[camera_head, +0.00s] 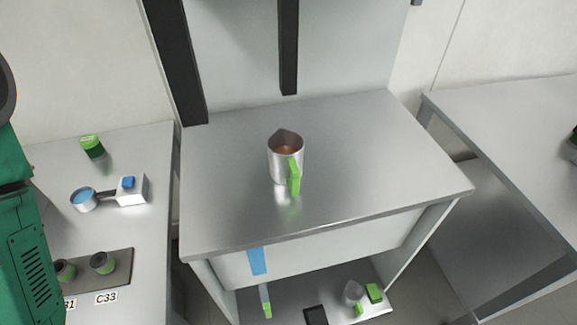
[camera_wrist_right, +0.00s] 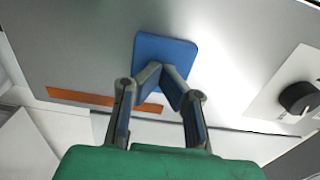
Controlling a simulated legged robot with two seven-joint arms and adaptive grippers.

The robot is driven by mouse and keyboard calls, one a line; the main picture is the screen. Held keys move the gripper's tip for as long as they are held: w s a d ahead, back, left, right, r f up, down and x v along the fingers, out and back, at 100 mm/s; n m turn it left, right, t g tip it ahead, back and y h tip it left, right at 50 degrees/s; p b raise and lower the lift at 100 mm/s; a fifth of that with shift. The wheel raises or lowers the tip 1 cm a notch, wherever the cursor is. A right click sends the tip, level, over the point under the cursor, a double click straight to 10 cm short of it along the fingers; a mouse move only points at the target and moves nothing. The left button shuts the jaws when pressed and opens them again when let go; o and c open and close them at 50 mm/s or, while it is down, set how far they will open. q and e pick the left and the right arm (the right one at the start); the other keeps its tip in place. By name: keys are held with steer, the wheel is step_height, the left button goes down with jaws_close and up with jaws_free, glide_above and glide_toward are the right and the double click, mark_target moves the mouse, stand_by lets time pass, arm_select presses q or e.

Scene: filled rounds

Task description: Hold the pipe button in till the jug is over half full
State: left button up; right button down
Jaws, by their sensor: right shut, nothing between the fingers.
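A metal jug (camera_head: 277,166) with a green handle (camera_head: 294,175) stands upright on the steel table. Brown contents show inside its mouth, but I cannot tell the exact level. In the right wrist view, a blue square button (camera_wrist_right: 178,48) sits on a grey panel. My right gripper (camera_wrist_right: 162,68) is shut and empty, its fingertips at the button's lower part. They seem to touch it; I cannot tell how far it is pushed in. A dark vertical bar (camera_head: 288,45) ends behind and above the jug; no stream shows. My left gripper is out of view.
The steel table (camera_head: 370,150) is clear around the jug. A black knob (camera_wrist_right: 298,98) and an orange strip (camera_wrist_right: 105,102) are near the button. On the left counter stand a small pan (camera_head: 84,203), a white box (camera_head: 132,193) and a green-topped container (camera_head: 92,147).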

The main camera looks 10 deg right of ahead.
steer(key=s+b, duration=0.1)
steer(key=s, duration=0.6)
steer(key=shift+s, duration=0.4)
stand_by(0.4)
steer(key=shift+a, duration=0.15)
